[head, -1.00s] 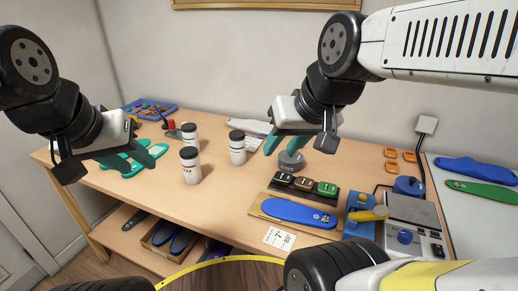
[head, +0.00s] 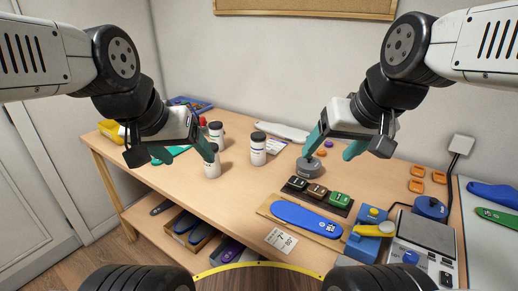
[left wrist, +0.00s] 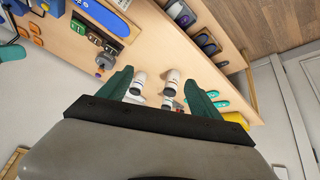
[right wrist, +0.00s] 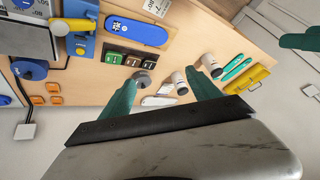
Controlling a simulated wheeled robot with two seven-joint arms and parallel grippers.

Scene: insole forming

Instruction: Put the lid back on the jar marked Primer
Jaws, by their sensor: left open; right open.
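Three white jars with dark tops stand upright on the bench: a back jar (head: 216,136), a front jar (head: 212,167) and a right jar (head: 258,152). Their labels are too small to read, so I cannot tell which is Primer. A grey round piece (head: 308,168) lies right of the jars; I cannot tell whether it is a lid. My left gripper (head: 184,152) is open and empty above the bench, its right finger partly in front of the front jar. My right gripper (head: 332,148) is open and empty above the grey piece, which also shows in the right wrist view (right wrist: 143,78).
A blue tray (head: 190,103) is at the back left.

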